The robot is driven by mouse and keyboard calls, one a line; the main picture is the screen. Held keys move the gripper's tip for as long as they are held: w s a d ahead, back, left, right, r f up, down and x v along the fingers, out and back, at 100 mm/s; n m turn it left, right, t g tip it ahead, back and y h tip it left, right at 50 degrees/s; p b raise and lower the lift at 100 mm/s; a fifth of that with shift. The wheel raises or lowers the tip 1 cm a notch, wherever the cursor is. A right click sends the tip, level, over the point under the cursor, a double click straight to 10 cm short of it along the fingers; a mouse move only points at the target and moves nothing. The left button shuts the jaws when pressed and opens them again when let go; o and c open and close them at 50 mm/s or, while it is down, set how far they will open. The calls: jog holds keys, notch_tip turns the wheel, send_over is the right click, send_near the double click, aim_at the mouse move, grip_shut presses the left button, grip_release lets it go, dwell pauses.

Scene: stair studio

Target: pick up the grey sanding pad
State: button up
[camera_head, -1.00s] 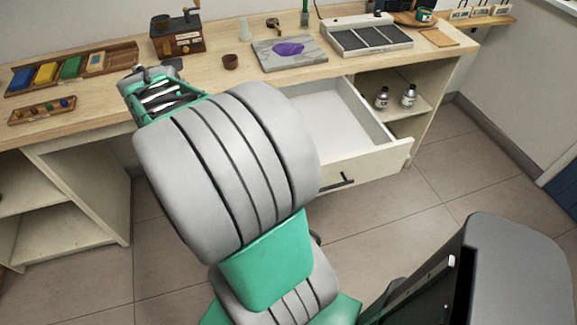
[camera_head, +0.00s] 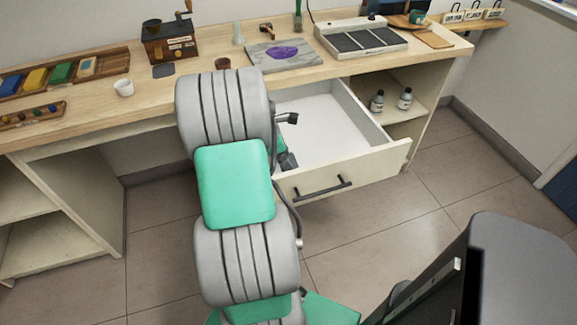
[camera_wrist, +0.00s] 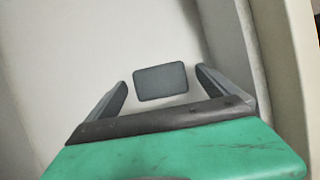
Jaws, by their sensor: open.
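The grey sanding pad (camera_wrist: 160,82) is a small flat rounded rectangle on the pale drawer floor in the wrist view. It lies between and a little beyond the fingertips of my gripper (camera_wrist: 161,77), which is open with a finger on each side. I cannot tell the height left between the fingers and the pad. The open white drawer (camera_head: 325,130) shows in the head view, with my gripper at its left part, mostly hidden behind my arm. The pad is hidden there.
Drawer walls stand close on the wrist view's right; the drawer front (camera_head: 345,172) has a dark handle. Bottles (camera_head: 377,101) stand on the right shelf.

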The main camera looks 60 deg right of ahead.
jog(key=c, duration=1.5)
jog(key=shift+o, duration=0.2)
notch_tip(320, 180, up, 10)
jog(key=p, duration=0.1)
jog(key=shift+r, duration=0.1)
